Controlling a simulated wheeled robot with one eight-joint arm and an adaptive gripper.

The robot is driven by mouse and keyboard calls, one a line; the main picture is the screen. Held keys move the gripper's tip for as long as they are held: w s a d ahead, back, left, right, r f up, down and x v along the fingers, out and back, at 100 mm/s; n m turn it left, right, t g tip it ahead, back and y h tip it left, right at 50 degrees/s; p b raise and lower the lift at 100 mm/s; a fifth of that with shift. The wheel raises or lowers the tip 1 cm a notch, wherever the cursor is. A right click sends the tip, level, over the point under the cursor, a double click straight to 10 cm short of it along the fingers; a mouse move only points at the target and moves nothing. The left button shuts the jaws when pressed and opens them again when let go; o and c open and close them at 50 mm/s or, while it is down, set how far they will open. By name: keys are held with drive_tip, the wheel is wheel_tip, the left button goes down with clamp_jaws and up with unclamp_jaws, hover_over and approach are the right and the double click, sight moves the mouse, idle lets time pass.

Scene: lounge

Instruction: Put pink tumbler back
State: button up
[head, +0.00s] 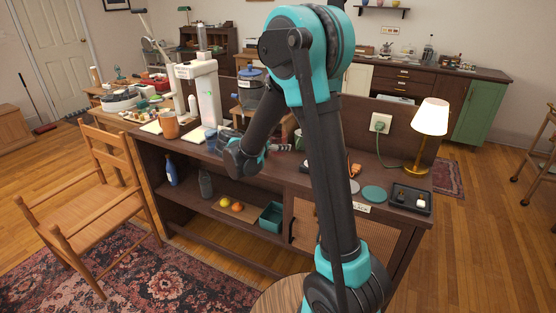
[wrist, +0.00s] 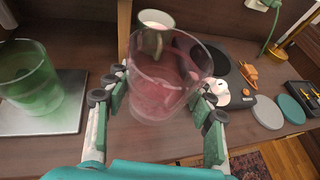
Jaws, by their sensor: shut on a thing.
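The pink tumbler (wrist: 158,98) is clear pink glass and stands mouth up between my fingers in the wrist view. My gripper (wrist: 160,105) is shut on its sides. I cannot tell whether its base touches the wooden top. In the head view my gripper (head: 255,158) is over the long dark sideboard (head: 340,192), and I cannot make out the tumbler there. A green tumbler (wrist: 28,80) stands on a silver square plate (wrist: 60,118) to the left, apart from my fingers.
A white and green cup (wrist: 155,22) is behind the tumbler. A black disc (wrist: 216,62), an orange object (wrist: 248,73), a grey disc (wrist: 267,112) and a green disc (wrist: 291,108) lie to the right. The lamp (head: 430,120) and black tray (head: 410,199) are at the sideboard's right end.

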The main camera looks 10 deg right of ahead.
sight(278, 167)
drive_tip(key=shift+f, duration=3.1)
drive_tip(key=o, duration=1.4)
drive_tip(key=shift+f, duration=0.1)
drive_tip(key=shift+c, duration=0.2)
